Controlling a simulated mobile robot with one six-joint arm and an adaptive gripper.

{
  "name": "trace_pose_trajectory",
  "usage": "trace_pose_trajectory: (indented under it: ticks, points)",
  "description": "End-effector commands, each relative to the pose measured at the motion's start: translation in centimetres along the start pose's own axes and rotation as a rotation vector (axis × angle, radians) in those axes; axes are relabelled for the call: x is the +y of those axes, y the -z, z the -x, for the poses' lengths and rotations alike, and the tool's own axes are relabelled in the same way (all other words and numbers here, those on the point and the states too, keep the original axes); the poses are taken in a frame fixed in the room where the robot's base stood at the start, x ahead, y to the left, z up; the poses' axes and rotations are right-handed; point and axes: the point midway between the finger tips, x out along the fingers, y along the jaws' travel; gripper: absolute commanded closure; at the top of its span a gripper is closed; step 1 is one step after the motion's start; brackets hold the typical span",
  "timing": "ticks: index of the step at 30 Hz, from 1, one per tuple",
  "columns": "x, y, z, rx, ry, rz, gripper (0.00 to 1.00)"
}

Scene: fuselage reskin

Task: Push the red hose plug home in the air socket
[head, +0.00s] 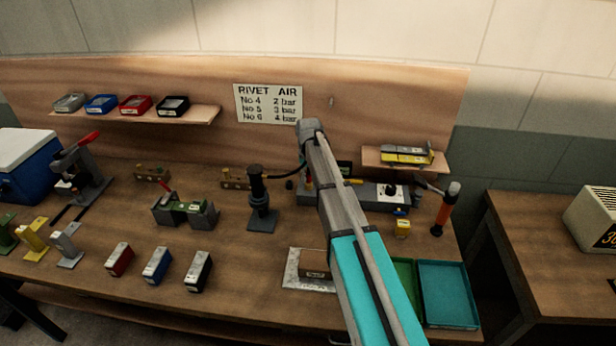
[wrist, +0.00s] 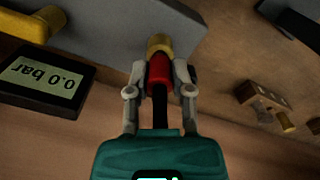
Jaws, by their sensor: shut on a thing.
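In the wrist view my gripper (wrist: 160,77) is shut on the red hose plug (wrist: 159,69), one finger on each side. A black hose (wrist: 160,105) runs back from the plug between the fingers. The plug's front end meets the brass air socket (wrist: 160,44) on the grey air unit (wrist: 120,30), in line with it. I cannot tell how deep the plug sits. A display (wrist: 42,78) beside it reads 0.0 bar.
A black upright tool (head: 260,200) stands left of my arm, with a dark hose curving from it. A hammer (head: 442,208) and a teal tray (head: 447,293) are at the right. Brass-fitted blocks (wrist: 262,95) show in the wrist view. Several coloured blocks stand at the front left.

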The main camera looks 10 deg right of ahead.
Motion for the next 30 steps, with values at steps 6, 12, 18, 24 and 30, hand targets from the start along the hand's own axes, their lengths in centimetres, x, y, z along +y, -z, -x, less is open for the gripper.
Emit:
trace_pose_trajectory:
  ticks: [6, 12, 18, 24, 30]
  points:
    - [0.0, 0.0, -0.4, 0.0, 0.0, 0.0, 1.0]
    - [0.0, 0.0, -0.7, 0.0, 0.0, 0.0, 1.0]
    - [-0.1, 0.0, -0.9, 0.0, 0.0, 0.001, 1.0]
    - [-0.1, 0.0, -1.2, 0.0, 0.0, 0.001, 1.0]
    - [-0.1, 0.0, -1.1, 0.0, 0.0, 0.001, 0.35]
